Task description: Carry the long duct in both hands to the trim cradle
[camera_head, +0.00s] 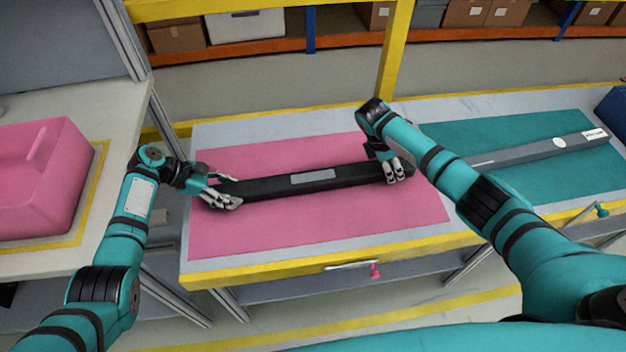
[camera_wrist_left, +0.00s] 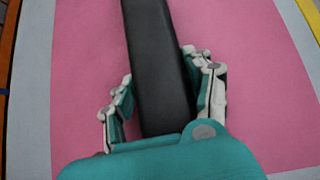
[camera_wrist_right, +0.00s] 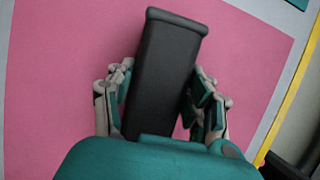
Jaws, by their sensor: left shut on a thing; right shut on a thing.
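The long black duct (camera_head: 270,187), with a grey label on its middle, lies lengthwise over the pink mat (camera_head: 330,228). I cannot tell whether it touches the mat or hangs just above it. My left gripper (camera_head: 222,194) is shut on its left end, a finger on each side, as the left wrist view (camera_wrist_left: 160,90) also shows. My right gripper (camera_head: 394,172) is shut on it near its right end; the tip stands out beyond the fingers in the right wrist view (camera_wrist_right: 165,50). I cannot identify the trim cradle with certainty.
A large pink moulded block (camera_head: 45,185) stands on the pale table at the left, across a gap from the workbench. A long grey bar (camera_head: 535,149) lies on the teal mat (camera_head: 480,137) at right. A yellow post (camera_head: 394,50) rises behind the bench.

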